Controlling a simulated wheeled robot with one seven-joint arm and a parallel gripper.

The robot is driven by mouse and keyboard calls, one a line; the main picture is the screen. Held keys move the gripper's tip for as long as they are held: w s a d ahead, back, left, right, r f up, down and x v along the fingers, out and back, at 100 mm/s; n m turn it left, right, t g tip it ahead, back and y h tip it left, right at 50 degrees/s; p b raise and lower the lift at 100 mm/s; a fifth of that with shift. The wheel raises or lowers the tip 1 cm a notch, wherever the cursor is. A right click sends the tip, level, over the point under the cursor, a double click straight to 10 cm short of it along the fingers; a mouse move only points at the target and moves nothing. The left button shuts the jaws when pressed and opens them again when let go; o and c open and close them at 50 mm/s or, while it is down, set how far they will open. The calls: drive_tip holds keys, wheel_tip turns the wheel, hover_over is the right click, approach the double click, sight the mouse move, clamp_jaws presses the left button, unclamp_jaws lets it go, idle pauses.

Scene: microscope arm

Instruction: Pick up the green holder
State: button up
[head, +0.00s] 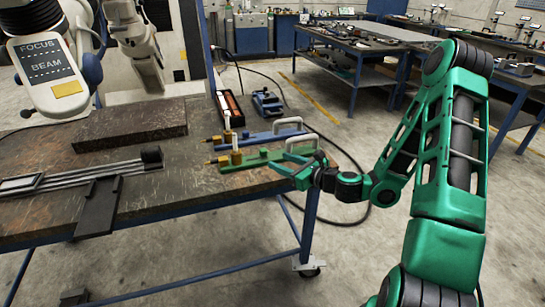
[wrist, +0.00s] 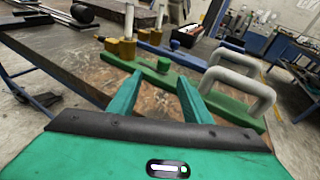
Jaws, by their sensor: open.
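The green holder (head: 250,159) is a long flat green bar lying near the right edge of the worn table, with a brass fitting at its left end and a pale loop handle to the right. In the wrist view the green holder (wrist: 144,68) crosses just ahead of my fingers, and a round green knob stands on it. My gripper (head: 288,164) is open and empty, close to the bar's right part in the head view. In the wrist view my gripper (wrist: 160,88) has its two green fingers spread apart, partly covering the bar. I cannot tell whether they touch it.
A similar blue holder (head: 262,138) with its own handle lies just behind the green one. A dark slab (head: 130,128), a rod assembly (head: 85,174) and a white microscope arm (head: 48,72) are to the left.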

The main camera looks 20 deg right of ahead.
sight(266, 151)
drive_tip(key=shift+w+d+m, duration=0.25)
drive_tip(key=shift+m, duration=0.25)
drive_tip(key=shift+w+a+f, duration=0.1)
drive_tip(key=shift+w, duration=0.3)
drive_tip(key=x, duration=0.4)
drive_tip(key=shift+w+a, duration=0.1)
drive_tip(key=shift+w, duration=0.2)
drive_tip(key=shift+h, duration=0.3)
drive_tip(key=shift+r+x, duration=0.2)
drive_tip(key=shift+x, duration=1.1)
drive_tip(key=shift+r+x, duration=0.2)
drive_tip(key=shift+x, duration=1.1)
drive_tip(key=shift+a, duration=0.15)
drive_tip(key=shift+c, duration=0.4)
drive_tip(key=shift+r, duration=0.1)
clamp_jaws()
